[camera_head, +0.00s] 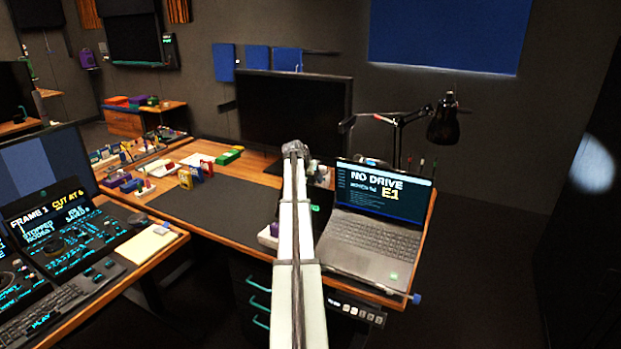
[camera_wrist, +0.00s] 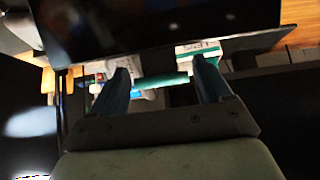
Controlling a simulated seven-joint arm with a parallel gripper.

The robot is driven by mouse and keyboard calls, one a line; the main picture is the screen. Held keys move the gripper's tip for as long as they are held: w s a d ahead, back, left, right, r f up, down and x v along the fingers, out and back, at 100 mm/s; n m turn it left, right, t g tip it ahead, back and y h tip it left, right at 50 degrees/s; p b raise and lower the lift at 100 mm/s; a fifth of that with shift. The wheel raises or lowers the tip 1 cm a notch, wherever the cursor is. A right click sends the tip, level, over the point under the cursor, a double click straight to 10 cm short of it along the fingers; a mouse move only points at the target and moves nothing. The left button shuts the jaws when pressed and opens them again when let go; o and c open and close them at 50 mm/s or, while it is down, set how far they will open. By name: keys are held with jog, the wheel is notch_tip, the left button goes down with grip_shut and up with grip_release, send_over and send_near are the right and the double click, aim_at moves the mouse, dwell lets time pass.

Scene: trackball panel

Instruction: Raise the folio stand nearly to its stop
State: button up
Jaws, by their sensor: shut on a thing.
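In the wrist view, my gripper (camera_wrist: 161,68) has its two fingers spaced apart, with a teal bar (camera_wrist: 160,82) across the gap between them. The fingers appear closed on this bar. A large dark panel (camera_wrist: 155,22) fills the top of that view, and its lower edge passes close by the fingertips. I cannot tell whether this panel is the folio stand, nor its angle. In the head view my arm reaches forward over the desk and hides the fingers and what they hold. No folio stand can be made out clearly there.
An open laptop (camera_head: 375,215) stands right of my arm, with a black lamp (camera_head: 443,120) behind it. A dark monitor (camera_head: 295,108) stands at the desk's back. Small coloured blocks (camera_head: 190,177) lie left on the desk. The dark mat (camera_head: 225,205) has free room. A control console (camera_head: 75,240) stands at left.

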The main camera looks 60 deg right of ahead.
jog(key=shift+a+f, duration=0.2)
jog(key=shift+a, duration=0.05)
jog(key=o, duration=1.4)
jog(key=shift+d+r, duration=0.1)
jog(key=shift+r, duration=0.1)
jog(key=v, duration=1.3)
jog(key=shift+r, duration=0.3)
